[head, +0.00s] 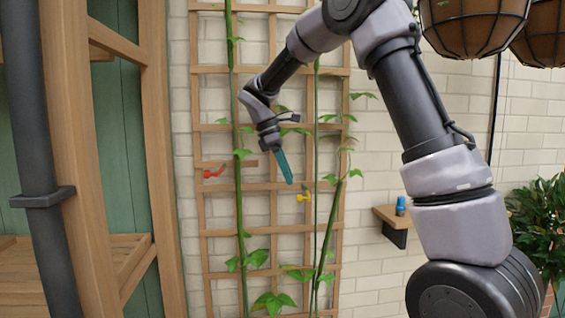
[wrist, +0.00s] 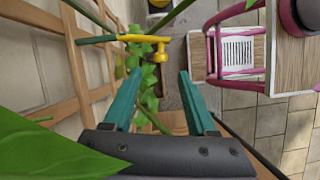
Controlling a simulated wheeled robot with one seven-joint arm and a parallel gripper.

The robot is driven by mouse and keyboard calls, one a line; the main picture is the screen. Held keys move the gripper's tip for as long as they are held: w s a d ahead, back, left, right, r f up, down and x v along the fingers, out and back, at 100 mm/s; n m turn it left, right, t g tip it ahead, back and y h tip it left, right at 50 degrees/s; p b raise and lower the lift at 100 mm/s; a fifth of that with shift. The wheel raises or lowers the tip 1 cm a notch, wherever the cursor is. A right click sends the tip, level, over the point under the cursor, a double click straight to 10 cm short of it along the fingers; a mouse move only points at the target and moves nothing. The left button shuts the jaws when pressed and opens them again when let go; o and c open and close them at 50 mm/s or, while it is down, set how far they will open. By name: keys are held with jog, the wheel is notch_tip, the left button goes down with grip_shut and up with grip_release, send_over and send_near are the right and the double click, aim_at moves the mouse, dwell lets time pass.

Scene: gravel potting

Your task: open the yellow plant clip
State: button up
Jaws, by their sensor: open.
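The yellow plant clip (head: 304,197) sits at a thin green stem in front of the wooden trellis (head: 203,215). In the wrist view, the yellow clip (wrist: 145,38) shows beyond the fingertips, near the top, with a short knob pointing down toward the gap between the fingers. Whether it is closed around the stem is too small to tell. My gripper (head: 288,180) points down, just up and left of the clip in the head view. In the wrist view, my gripper (wrist: 159,74) has its two teal fingers wide apart, with nothing held between them.
A red clip (head: 212,173) is on the trellis to the left. Leafy stems climb near the gripper, and a large leaf (wrist: 45,148) covers the wrist view's lower left. A small wall shelf (head: 385,214) bears a blue object (head: 400,205). A pink chair (wrist: 215,55) stands far below.

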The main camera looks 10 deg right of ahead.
jog(key=v, duration=0.5)
jog(key=s+d+r+m+t+y, duration=0.35)
jog(key=s+d+r+m, duration=0.25)
jog(key=s+d+m, duration=0.5)
jog(key=s+d+f+m+t+y, duration=0.1)
jog(key=s+m+t, duration=0.1)
jog(key=s+m, duration=0.2)
jog(key=s+d+f+m+t+y, duration=0.1)
jog(key=s+d+m+t+y, duration=0.1)
jog(key=s+m, duration=0.3)
jog(key=s, duration=0.4)
jog(key=shift+f, duration=0.25)
